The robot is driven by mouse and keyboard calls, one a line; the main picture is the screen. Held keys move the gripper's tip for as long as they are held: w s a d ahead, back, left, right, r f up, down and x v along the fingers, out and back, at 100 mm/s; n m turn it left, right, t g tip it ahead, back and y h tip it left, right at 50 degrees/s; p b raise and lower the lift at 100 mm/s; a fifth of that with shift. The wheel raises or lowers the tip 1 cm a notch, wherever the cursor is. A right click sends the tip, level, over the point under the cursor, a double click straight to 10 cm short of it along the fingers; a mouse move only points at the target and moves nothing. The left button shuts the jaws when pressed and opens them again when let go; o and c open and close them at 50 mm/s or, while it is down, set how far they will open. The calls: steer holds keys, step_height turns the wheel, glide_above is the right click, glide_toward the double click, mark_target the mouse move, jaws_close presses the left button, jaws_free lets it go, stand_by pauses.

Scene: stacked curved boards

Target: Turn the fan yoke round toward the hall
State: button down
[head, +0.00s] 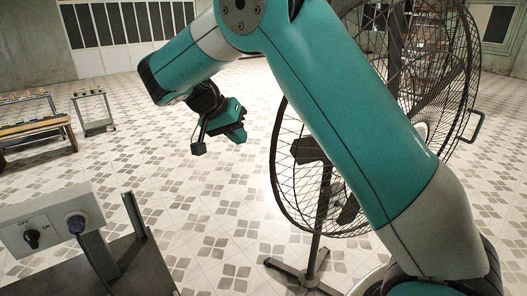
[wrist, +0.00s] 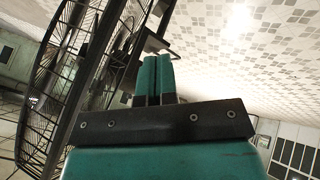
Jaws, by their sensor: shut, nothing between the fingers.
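The fan (head: 283,180) is a large black wire-cage fan on a stand, right of centre in the head view, partly hidden behind my arm. A dark handle loop (head: 477,127) sticks out from its right side. In the wrist view the fan cage (wrist: 45,95) fills the left side, tilted. A dark bracket end (wrist: 155,43) shows just past my fingertips; whether they touch it I cannot tell. My gripper (head: 238,125) is left of the fan in the head view, apart from the cage. In the wrist view its two teal fingers (wrist: 155,62) are together and empty.
The fan's stand foot (head: 298,275) spreads on the tiled floor. A switch box (head: 50,225) with a knob and plug stands at front left. Wooden benches (head: 30,128) and a small cart (head: 93,108) are farther left. The floor between them and the fan is clear.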

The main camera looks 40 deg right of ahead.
steer(key=s+d+f+p, duration=0.2)
steer(key=s+d+f, duration=0.1)
steer(key=d+f, duration=0.1)
steer(key=shift+d, duration=0.75)
steer(key=shift+s+f, duration=0.1)
